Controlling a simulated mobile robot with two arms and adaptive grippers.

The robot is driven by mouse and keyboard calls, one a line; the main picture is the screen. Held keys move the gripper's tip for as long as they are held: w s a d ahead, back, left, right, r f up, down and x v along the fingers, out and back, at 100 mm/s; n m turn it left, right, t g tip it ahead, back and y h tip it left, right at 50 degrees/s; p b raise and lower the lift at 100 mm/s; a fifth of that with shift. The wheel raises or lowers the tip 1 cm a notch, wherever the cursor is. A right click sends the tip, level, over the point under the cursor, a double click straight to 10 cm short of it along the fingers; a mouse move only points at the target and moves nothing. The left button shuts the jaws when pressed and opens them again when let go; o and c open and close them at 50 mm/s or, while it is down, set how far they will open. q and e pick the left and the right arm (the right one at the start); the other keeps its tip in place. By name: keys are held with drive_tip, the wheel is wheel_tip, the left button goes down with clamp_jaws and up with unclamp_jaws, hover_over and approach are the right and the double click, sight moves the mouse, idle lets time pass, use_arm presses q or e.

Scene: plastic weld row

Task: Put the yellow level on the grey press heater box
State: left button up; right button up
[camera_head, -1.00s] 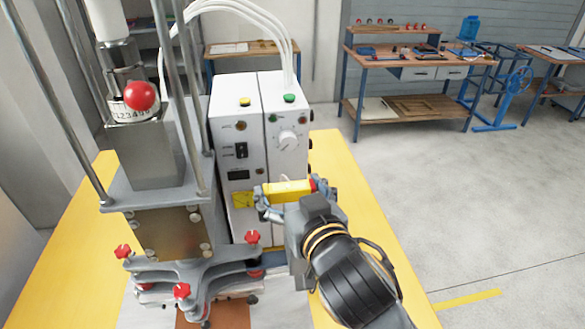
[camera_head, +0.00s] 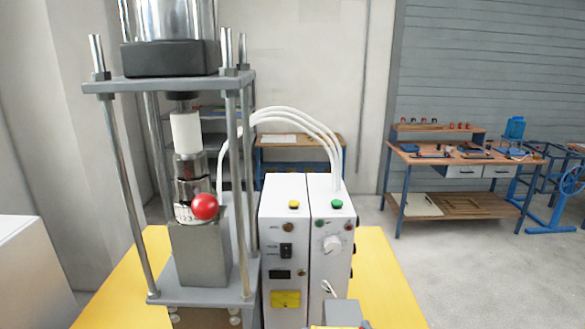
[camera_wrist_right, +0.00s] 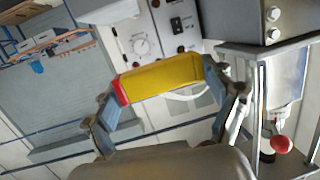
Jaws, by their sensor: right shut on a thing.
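The yellow level (camera_wrist_right: 162,80), with a red end, is held across the fingers of my right gripper (camera_wrist_right: 165,88) in the right wrist view. The gripper is shut on it along its length. In the head view only a grey part of my right arm shows at the bottom edge, and the level is almost wholly cut off there. Two pale grey control boxes stand side by side by the press: the left box (camera_head: 283,235) has a yellow button, the right box (camera_head: 331,265) a green one. The level is held in front of them, apart from their tops. My left gripper is out of view.
The press frame (camera_head: 170,82) with steel posts and a red ball (camera_head: 205,207) stands left of the boxes. White hoses (camera_head: 300,125) rise behind them. The yellow table (camera_head: 385,275) is bare at the right. A workbench (camera_head: 450,165) stands far behind.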

drive_tip(key=w+d+f+m+h+b, duration=0.1)
drive_tip(key=d+f+h+b, duration=0.1)
drive_tip(key=d+f+b, duration=0.6)
drive_tip(key=d+f, duration=0.3)
drive_tip(key=f, duration=0.4)
drive_tip(key=shift+d+f, duration=0.15)
drive_tip(key=shift+d, duration=0.15)
